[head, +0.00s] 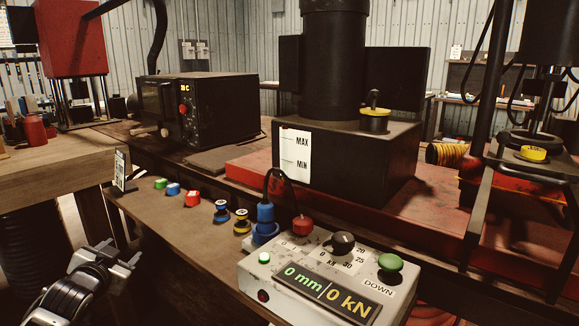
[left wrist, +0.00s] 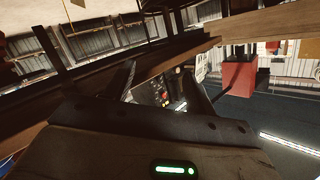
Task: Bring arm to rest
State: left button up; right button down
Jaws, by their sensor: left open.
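My left gripper (head: 119,256) is at the lower left of the head view, in front of the bench edge. Its jaws are apart and nothing shows between them. In the left wrist view the gripper's dark body fills the lower part, with the two fingers (left wrist: 160,92) pointing away and apart. A green light glows on the body. My right gripper is not in view.
Small coloured fittings (head: 192,198) lie along the bench near the gripper. A black oven-like box (head: 200,105) stands behind. A wooden table (head: 60,165) is at left.

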pick_arm(q)
jog(key=s+d+f+g+h, duration=0.2)
jog(key=s+d+f+h, duration=0.2)
jog(key=s+d+f, duration=1.15)
jog(key=s+d+r+n+g+h+p, duration=0.1)
jog(key=s+d+p, duration=0.1)
jog(key=s+d, duration=0.3)
jog(key=s+d+r+g+h+p, duration=0.1)
jog(key=s+d+p, duration=0.1)
jog(key=s+d, duration=0.4)
jog(key=s, duration=0.4)
jog(key=shift+s+r+n, duration=0.25)
jog(key=shift+r+n, duration=0.1)
jog(key=shift+n, duration=0.05)
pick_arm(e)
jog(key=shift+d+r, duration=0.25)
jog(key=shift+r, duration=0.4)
